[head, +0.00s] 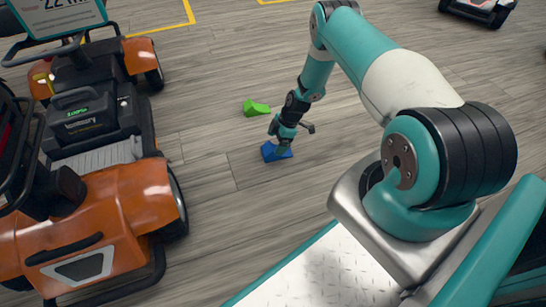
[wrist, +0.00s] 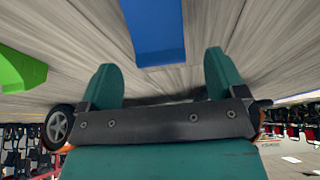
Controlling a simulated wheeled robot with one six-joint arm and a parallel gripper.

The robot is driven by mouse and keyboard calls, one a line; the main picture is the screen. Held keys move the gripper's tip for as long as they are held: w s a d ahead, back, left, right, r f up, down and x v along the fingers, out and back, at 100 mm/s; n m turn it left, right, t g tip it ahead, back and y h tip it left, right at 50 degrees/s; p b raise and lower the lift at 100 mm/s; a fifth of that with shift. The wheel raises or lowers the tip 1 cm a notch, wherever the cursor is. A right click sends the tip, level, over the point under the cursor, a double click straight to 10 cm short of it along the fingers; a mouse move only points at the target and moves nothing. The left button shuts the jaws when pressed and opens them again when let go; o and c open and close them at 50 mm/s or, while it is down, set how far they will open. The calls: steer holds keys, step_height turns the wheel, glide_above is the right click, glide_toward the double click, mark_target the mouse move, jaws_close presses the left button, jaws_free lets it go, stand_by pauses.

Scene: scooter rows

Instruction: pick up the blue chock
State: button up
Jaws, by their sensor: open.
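The blue chock (head: 275,152) lies on the wooden floor in the head view, right under my gripper (head: 284,148). In the wrist view the blue chock (wrist: 155,30) shows at the top middle, ahead of my gripper (wrist: 159,72) and lined up with the gap between its two teal fingers. The fingers are apart, with nothing between them. The chock's upper part is cut off by the wrist view's edge, and my gripper hides part of it in the head view. Whether a finger touches it I cannot tell.
A green chock (head: 256,108) lies behind the blue one; it also shows at the wrist view's left edge (wrist: 20,70). Orange scooters (head: 95,220) stand on the left. Floor around the blue chock is clear. Another vehicle (head: 478,10) stands at the far right.

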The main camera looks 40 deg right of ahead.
mark_target(274, 146)
steer(key=shift+b+x, duration=2.25)
steer(key=shift+x, duration=0.75)
steer(key=shift+d, duration=0.1)
steer(key=shift+c, duration=0.2)
steer(key=shift+r, duration=0.1)
steer(key=c, duration=1.2)
